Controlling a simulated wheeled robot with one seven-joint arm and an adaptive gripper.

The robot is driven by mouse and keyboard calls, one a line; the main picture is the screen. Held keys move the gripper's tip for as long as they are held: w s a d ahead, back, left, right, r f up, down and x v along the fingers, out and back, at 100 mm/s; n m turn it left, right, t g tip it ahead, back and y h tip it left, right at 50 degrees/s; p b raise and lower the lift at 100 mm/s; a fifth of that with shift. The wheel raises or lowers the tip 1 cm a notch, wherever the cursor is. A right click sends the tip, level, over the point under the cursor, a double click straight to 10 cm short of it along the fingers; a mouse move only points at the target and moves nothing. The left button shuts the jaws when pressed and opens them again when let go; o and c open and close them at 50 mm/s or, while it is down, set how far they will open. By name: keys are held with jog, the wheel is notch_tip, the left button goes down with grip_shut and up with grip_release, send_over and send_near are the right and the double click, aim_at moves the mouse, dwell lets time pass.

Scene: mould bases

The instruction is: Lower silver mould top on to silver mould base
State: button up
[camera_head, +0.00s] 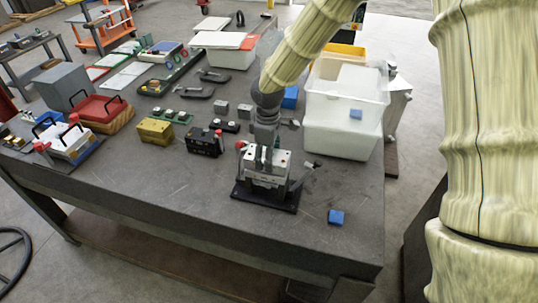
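A silver mould block (281,160) stands on a dark base plate (243,192) near the front right of the table. It is upright, and the mould top and mould base look stacked there; I cannot make out a clear gap between them. A clamp with a red tip (240,145) is at its left, and a dark-tipped lever sticks out at its right. My gripper (267,158) points down at the upper middle of the silver block. Its fingers are small and partly merged with the block, so their opening and grip are unclear.
A black block (205,142) and a brass block (155,131) stand to the left. White translucent bins (345,115) stand behind at the right. The table (160,200) is clear in front.

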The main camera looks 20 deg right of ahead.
jog(key=o, duration=1.8)
